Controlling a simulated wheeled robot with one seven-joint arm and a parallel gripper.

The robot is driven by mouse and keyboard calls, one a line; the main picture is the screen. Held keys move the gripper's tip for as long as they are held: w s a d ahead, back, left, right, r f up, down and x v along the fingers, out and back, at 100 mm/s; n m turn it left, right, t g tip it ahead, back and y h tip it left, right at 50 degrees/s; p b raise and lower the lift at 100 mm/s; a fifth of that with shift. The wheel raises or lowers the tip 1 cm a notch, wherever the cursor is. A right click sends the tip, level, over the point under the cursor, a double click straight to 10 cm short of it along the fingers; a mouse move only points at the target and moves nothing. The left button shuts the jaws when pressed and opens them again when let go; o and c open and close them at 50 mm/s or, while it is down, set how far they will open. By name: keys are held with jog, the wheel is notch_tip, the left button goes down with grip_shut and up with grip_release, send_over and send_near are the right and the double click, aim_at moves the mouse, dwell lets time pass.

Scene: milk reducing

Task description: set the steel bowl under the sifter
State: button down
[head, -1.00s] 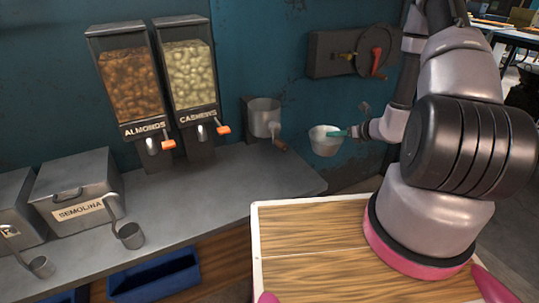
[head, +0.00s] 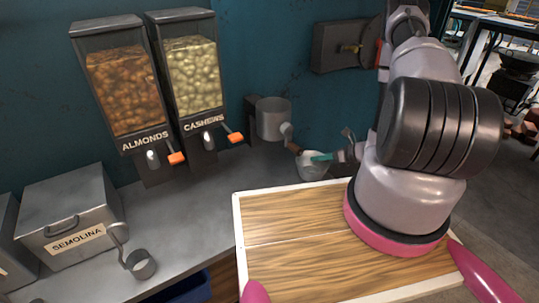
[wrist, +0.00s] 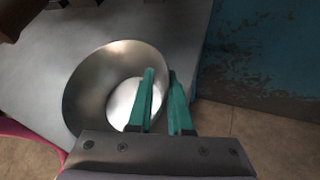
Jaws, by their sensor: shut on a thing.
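The steel bowl (head: 312,170) is held at the right end of the grey counter, below and to the right of the sifter. In the wrist view the bowl (wrist: 88,90) is seen from above and looks empty, with counter behind its left side and floor to its right. My gripper (head: 322,156) is shut on the bowl's rim, and its teal fingers (wrist: 162,98) straddle the wall. The sifter (head: 272,120), a metal cup with a wooden-handled crank, is mounted on the blue wall. I cannot tell whether the bowl touches the counter.
Almond (head: 122,90) and cashew (head: 193,75) dispensers hang left of the sifter. A semolina bin (head: 70,215) with a scoop stands on the counter (head: 195,215), which is clear below the sifter. My wooden tray top is in front. A dark wall fixture (head: 340,45) is at the upper right.

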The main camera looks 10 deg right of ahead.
jog(key=w+a, duration=0.8)
jog(key=a, duration=0.1)
jog(key=shift+w+a, duration=0.25)
jog(key=shift+w, duration=0.05)
jog(key=w+a, duration=0.2)
jog(key=a, duration=0.1)
jog(key=shift+w+a+f, duration=0.15)
jog(key=shift+w+f, duration=0.25)
jog(key=shift+f, duration=0.3)
jog(key=shift+f, duration=0.15)
jog(key=c, duration=0.8)
grip_release()
jog(key=shift+c, duration=0.2)
